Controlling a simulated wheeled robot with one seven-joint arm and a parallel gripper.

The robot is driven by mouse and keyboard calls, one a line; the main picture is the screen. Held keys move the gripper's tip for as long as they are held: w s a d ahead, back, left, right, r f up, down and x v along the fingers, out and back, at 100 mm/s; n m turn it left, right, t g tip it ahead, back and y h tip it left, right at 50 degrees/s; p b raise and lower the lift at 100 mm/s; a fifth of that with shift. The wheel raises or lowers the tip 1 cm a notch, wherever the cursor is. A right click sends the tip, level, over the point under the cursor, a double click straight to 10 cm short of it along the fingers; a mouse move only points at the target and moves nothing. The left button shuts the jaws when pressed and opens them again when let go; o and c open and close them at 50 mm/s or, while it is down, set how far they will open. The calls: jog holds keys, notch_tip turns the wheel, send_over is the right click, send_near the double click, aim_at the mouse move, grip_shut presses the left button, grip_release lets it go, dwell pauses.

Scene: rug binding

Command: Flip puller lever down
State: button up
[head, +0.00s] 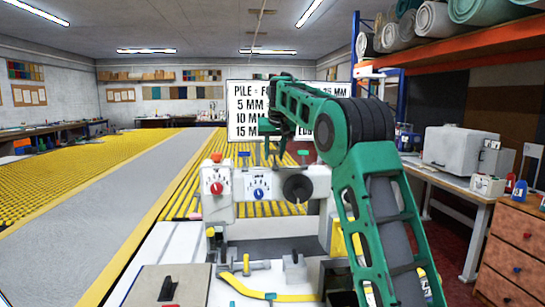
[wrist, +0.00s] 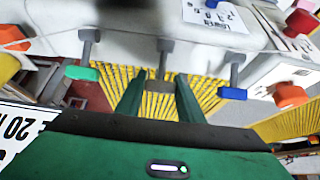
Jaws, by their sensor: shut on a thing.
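Three levers with grey stems stand in a row in the wrist view: one with a green handle (wrist: 82,73), a middle lever (wrist: 164,47) and one with a blue handle (wrist: 232,93). My gripper (wrist: 160,92) has its two green fingers on either side of the middle lever's brownish handle and is shut on it. In the head view my gripper (head: 270,128) is over the top of the white machine (head: 318,180), and its grip there is too small to make out. No label shows which lever is the puller lever.
The machine's front carries a red dial (head: 217,188), a blue dial (head: 260,194) and a black knob (head: 298,188). A sign board (head: 245,118) stands behind my arm. A workbench (head: 450,185) is at the right.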

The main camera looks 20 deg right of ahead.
jog(key=shift+w+r, duration=0.1)
jog(key=shift+w, duration=0.05)
dwell(0.5)
jog(key=o, duration=1.1)
jog(key=shift+c, duration=0.2)
jog(key=v, duration=1)
jog(key=shift+r, duration=0.35)
jog(key=shift+d, duration=0.1)
